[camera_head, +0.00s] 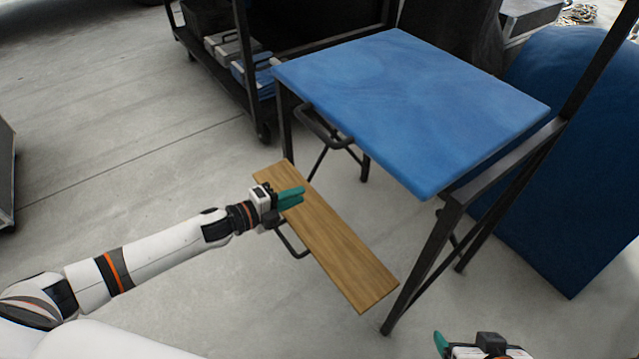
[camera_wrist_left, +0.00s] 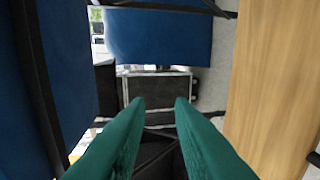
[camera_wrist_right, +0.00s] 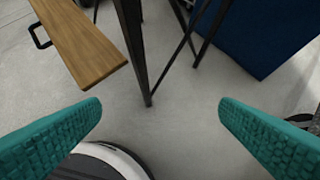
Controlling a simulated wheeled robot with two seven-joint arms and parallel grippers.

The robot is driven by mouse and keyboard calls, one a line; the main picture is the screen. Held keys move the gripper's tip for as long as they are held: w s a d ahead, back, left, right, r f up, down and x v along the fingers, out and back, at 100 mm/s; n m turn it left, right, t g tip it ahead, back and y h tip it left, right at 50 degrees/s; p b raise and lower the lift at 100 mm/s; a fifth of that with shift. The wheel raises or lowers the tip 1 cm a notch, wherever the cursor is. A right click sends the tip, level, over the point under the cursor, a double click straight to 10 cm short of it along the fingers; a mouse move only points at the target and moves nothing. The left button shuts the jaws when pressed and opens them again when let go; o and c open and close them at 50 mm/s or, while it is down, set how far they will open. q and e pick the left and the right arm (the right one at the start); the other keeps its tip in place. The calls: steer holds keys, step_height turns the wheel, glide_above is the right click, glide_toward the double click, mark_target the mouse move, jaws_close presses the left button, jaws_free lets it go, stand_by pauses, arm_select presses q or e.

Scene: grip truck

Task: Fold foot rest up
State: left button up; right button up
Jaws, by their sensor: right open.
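The foot rest is a long wooden plank (camera_head: 335,245) on the front of a chair with a blue seat (camera_head: 410,100) and dark metal legs. The plank also shows at the right of the left wrist view (camera_wrist_left: 270,90) and at the upper left of the right wrist view (camera_wrist_right: 80,42). My left gripper (camera_head: 298,197) is over the plank's far left part in the head view; its green fingers are apart with nothing between them (camera_wrist_left: 160,103). Whether it touches the plank I cannot tell. My right gripper (camera_wrist_right: 160,108) is open and empty, low at the right, apart from the plank.
A black handle (camera_head: 292,243) is beside the plank and another (camera_head: 325,128) is under the seat edge. A dark cart (camera_head: 265,125) with cases stands behind. A large blue panel (camera_head: 575,170) is at the right.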

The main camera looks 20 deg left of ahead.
arm_select(q)
steer(key=shift+v, duration=2.15)
arm_select(e)
steer(key=shift+s+d+f+g+h, duration=0.1)
steer(key=shift+s+d+f+g, duration=0.15)
steer(key=shift+s, duration=0.25)
steer(key=shift+s+d+f+g+h, duration=0.1)
steer(key=shift+s+g, duration=0.25)
steer(key=shift+s, duration=0.1)
steer(key=shift+s+d+f+g+h, duration=0.1)
steer(key=shift+s+d+f+g, duration=0.15)
steer(key=shift+s, duration=0.25)
steer(key=shift+a, duration=0.1)
